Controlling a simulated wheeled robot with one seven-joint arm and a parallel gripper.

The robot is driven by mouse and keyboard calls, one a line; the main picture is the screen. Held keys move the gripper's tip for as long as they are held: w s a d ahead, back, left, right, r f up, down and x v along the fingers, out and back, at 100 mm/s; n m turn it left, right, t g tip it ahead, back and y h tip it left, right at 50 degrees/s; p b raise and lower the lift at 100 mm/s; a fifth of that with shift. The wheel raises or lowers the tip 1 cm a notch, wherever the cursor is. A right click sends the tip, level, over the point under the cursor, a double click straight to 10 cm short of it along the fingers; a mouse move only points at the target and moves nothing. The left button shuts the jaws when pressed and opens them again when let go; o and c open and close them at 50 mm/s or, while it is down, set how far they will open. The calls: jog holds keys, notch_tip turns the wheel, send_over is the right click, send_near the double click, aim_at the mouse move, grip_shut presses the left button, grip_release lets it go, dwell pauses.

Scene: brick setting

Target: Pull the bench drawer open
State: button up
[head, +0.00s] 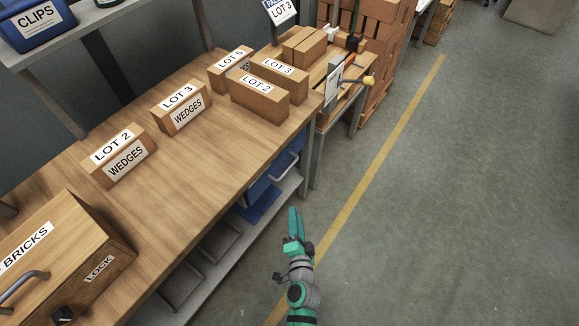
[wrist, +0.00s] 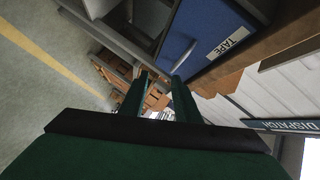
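The bench drawer has a blue front (wrist: 207,22) with a white TAPE label and a small handle (wrist: 186,54) in the wrist view. In the head view the drawer (head: 281,168) shows under the bench's right edge, partly hidden by the top. I cannot tell whether it is fully shut. My gripper (head: 294,224) is out over the aisle, in front of and nearer than the drawer. In the wrist view its two green fingers (wrist: 162,85) are apart with nothing between them. The right finger overlaps the lower part of the blue front; I see no grip on the handle.
The wooden bench top (head: 190,150) carries several labelled boxes and a BRICKS box (head: 70,250). A lower shelf (head: 230,250) runs beneath with a blue item and dark trays. A second table with a yellow knob (head: 369,80) stands beyond. The floor right of the yellow line is clear.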

aim_at(290, 165)
jog(key=w+m, duration=0.1)
jog(key=w, duration=0.5)
jog(key=w+a+y, duration=0.1)
jog(key=w, duration=0.6)
jog(key=w+r+m, duration=0.1)
jog(key=w, duration=0.6)
jog(key=shift+w+a+m+t, duration=0.25)
jog(key=shift+a+m+t, duration=0.05)
jog(key=shift+a+t, duration=0.1)
grip_shut()
